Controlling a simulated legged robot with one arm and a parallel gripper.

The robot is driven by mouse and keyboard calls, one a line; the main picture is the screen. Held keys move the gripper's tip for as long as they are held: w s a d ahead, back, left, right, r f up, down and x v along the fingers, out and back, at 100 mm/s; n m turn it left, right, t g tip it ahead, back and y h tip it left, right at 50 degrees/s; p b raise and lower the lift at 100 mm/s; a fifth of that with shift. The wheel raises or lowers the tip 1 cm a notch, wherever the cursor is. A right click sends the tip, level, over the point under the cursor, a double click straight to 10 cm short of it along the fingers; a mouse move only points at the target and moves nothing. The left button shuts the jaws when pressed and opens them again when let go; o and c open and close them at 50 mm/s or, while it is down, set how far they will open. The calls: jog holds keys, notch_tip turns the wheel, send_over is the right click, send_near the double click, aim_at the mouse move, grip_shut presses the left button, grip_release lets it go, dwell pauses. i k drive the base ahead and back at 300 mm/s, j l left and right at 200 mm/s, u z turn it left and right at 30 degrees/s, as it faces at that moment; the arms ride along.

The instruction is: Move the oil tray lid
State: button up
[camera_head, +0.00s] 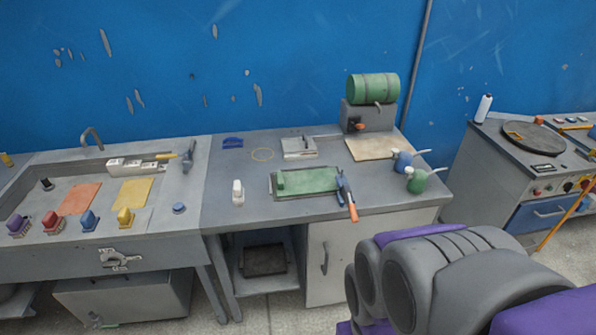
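A flat green rectangular plate (312,180) lies on the middle of the grey workbench (330,212), with a small raised green block at its left end. It appears to be the oil tray lid, resting on or in a shallow dark-edged tray, but I cannot tell for certain. A blue-and-orange hand tool (347,196) lies at its right end, close to or touching it. The large grey and purple links of my arm fill the lower right. My gripper is not in view.
Blue and green oil cans (416,181) stand right of the plate, and a small white bottle (238,192) left of it. A green drum on a grey stand (371,100) is behind. A sink unit (105,195) adjoins at left. A dark tray (265,260) sits below the bench.

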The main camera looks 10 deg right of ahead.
aim_at(304, 144)
jog(key=i+l, duration=0.15)
jog(key=i, duration=0.35)
jog(key=i+l, duration=0.1)
jog(key=i, duration=0.45)
jog(key=i+l, duration=0.15)
jog(key=i, duration=0.35)
